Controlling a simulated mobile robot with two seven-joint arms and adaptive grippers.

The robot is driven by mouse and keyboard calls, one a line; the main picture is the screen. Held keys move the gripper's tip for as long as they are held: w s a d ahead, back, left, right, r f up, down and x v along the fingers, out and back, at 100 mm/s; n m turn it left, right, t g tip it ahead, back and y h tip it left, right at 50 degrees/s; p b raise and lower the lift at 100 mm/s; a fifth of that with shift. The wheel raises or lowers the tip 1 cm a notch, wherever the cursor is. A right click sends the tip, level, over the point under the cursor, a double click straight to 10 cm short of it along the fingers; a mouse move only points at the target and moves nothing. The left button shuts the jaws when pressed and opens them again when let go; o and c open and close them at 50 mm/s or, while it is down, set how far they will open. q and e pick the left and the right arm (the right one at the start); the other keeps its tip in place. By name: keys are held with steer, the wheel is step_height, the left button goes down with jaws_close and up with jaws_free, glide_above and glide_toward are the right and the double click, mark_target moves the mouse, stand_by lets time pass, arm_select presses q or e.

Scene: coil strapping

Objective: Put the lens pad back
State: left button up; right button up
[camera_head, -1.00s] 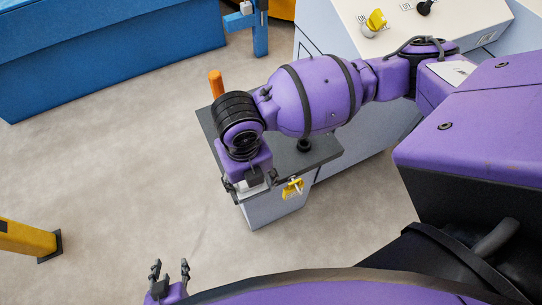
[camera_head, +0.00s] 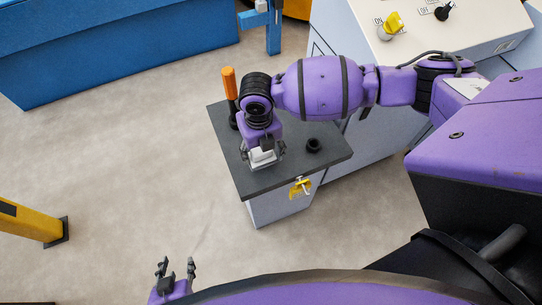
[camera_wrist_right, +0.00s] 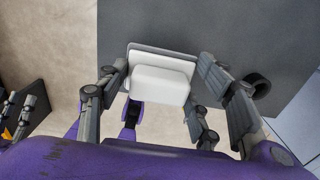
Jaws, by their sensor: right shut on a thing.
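The lens pad (camera_head: 262,157) is a white block on a thin grey base. In the right wrist view the pad (camera_wrist_right: 160,78) sits between the fingers of my right gripper (camera_wrist_right: 165,90). My right gripper (camera_head: 262,160) is shut on it, pointing down over the front left part of the dark tabletop (camera_head: 290,165). Whether the pad touches the tabletop I cannot tell. My left gripper (camera_head: 176,270) is at the bottom of the head view, fingers apart and empty, away from the table.
An orange-handled tool (camera_head: 228,84) stands upright at the tabletop's back left corner. A black ring-like cup (camera_head: 313,145) sits right of my right gripper. A yellow item (camera_head: 300,187) is on the cabinet's front. A control panel (camera_head: 450,30) stands behind right.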

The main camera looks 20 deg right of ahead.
mark_target(261, 156)
steer(key=shift+w+f, duration=0.2)
steer(key=shift+w, duration=0.05)
steer(key=shift+w+f, duration=0.1)
steer(key=shift+f, duration=1.5)
steer(key=shift+d, duration=0.1)
steer(key=shift+f, duration=0.15)
steer(key=o, duration=1.3)
step_height(261, 156, up, 12)
steer(key=shift+r, duration=0.25)
